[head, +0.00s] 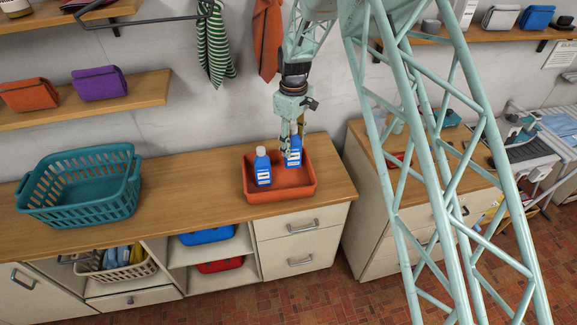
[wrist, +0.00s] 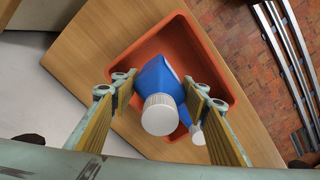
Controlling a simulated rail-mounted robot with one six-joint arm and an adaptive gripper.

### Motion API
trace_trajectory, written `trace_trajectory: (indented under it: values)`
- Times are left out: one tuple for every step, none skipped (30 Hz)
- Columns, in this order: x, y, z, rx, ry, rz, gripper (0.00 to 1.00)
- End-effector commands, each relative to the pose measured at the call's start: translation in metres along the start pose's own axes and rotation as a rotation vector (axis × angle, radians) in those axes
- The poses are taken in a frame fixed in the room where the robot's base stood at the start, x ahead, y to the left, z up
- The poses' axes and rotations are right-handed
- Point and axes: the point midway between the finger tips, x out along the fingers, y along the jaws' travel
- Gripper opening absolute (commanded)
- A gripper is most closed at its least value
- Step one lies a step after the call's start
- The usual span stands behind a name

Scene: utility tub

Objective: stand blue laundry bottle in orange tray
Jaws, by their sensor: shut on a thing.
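The orange tray (head: 284,197) sits on the wooden counter; it also shows in the wrist view (wrist: 181,42). My gripper (head: 292,133) points down over the tray's right part. It is shut on a blue laundry bottle (head: 294,154) with a white cap, which looks upright inside the tray outline. In the wrist view my gripper's fingers (wrist: 156,88) lie on both sides of this bottle (wrist: 153,78). I cannot tell whether its base touches the tray floor. A second blue bottle (head: 263,171) stands upright in the tray's left part; its white cap (wrist: 197,135) shows in the wrist view.
A teal basket (head: 80,190) stands on the counter at the left, with clear wood between it and the tray. A striped towel (head: 214,45) and an orange cloth (head: 267,40) hang on the wall behind. The counter's right edge is close to the tray.

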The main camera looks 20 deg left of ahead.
Motion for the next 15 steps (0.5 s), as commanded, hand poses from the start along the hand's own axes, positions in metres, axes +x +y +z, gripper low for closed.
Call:
trace_trajectory:
  values:
    - [0.007, -0.001, 0.001, 0.000, -0.002, -0.002, 0.26]
    - [0.011, -0.001, 0.001, 0.000, -0.002, -0.002, 0.26]
    - [0.015, -0.001, 0.001, 0.000, -0.001, -0.001, 0.26]
    - [0.019, 0.000, 0.000, 0.000, -0.001, -0.001, 0.26]
    - [0.023, 0.000, 0.000, 0.000, -0.001, -0.001, 0.26]
    - [0.028, -0.001, 0.001, 0.000, -0.002, -0.001, 0.26]
    - [0.031, -0.001, 0.001, 0.000, -0.002, -0.002, 0.26]
    - [0.034, -0.001, 0.001, 0.000, -0.002, -0.002, 0.26]
    - [0.037, 0.000, 0.000, 0.000, -0.001, -0.001, 0.26]
    - [0.039, 0.000, 0.000, 0.000, 0.000, 0.000, 0.26]
    - [0.041, 0.000, 0.000, 0.000, 0.000, 0.000, 0.26]
    - [0.043, 0.000, 0.000, 0.000, 0.000, 0.000, 0.26]
    - [0.044, 0.000, 0.000, 0.000, 0.000, 0.000, 0.26]
    - [0.045, 0.000, 0.000, 0.000, 0.000, 0.000, 0.26]
    - [0.045, 0.000, 0.000, 0.000, 0.000, 0.000, 0.26]
